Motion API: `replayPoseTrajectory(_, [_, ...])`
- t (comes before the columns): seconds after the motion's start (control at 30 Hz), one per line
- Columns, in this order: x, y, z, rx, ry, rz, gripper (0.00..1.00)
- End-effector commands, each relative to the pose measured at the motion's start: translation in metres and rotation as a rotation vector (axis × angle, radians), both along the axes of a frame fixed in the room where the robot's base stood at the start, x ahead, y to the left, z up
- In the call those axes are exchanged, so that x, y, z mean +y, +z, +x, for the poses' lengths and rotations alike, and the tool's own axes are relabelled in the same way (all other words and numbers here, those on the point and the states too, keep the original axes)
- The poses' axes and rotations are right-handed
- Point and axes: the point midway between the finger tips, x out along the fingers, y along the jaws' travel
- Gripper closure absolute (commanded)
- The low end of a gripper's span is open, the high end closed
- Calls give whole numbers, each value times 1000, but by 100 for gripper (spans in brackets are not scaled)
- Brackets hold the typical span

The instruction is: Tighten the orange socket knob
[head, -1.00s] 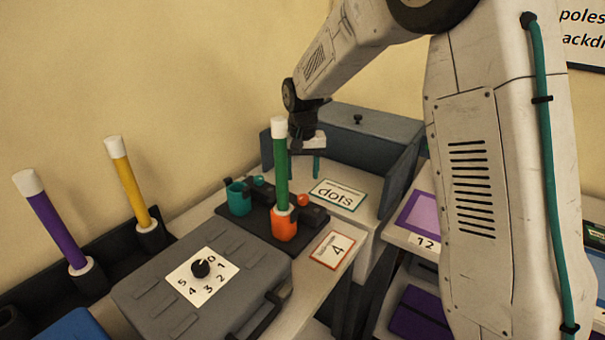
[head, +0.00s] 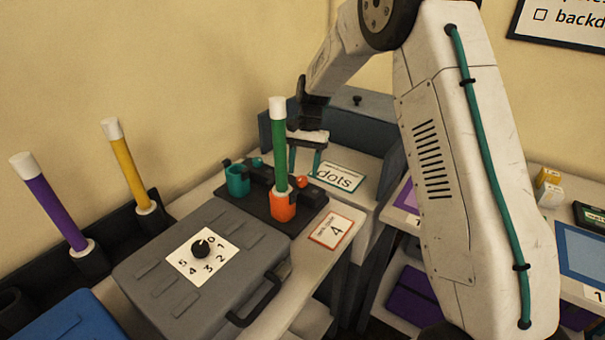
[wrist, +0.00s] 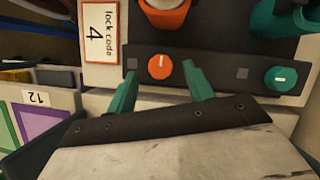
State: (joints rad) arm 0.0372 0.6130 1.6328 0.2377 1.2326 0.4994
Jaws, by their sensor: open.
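The orange knob (wrist: 160,66) with a pale mark sits on a dark strip in the wrist view, beside the orange socket (head: 283,207). A green pole (head: 279,145) with a white top stands upright in that socket. My gripper (head: 305,173) is behind the pole in the head view. In the wrist view its teal fingers (wrist: 160,72) are open, one to each side of the orange knob, with their tips near it. Contact with the knob cannot be told. The pole and fingers partly hide the knob area in the head view.
A teal socket (head: 237,180) and teal knob (wrist: 280,79) are beside the orange ones. A "dots" card (head: 336,178) and a lock code card (head: 331,229) lie nearby. A grey case (head: 150,268) with a dial is in front. Yellow (head: 128,165) and purple (head: 50,205) poles lean at left.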

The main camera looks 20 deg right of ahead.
Motion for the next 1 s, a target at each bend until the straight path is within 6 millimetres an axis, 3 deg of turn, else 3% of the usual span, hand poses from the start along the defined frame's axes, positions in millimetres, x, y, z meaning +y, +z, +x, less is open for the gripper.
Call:
replayPoseTrajectory(0.2, [5, -19, -6, 0, 1, -1, 48])
replayPoseTrajectory(0.47, [5, -21, -7, -2, 1, -1, 48])
replayPoseTrajectory(0.5, [5, -21, -7, -2, 1, -1, 51])
replayPoseTrajectory(0.67, [5, -21, -7, -2, 1, -1, 92])
replayPoseTrajectory(0.83, [5, -21, -7, -2, -34, -2, 92])
replayPoseTrajectory(1.0, [4, -20, -8, -3, -213, -1, 92])
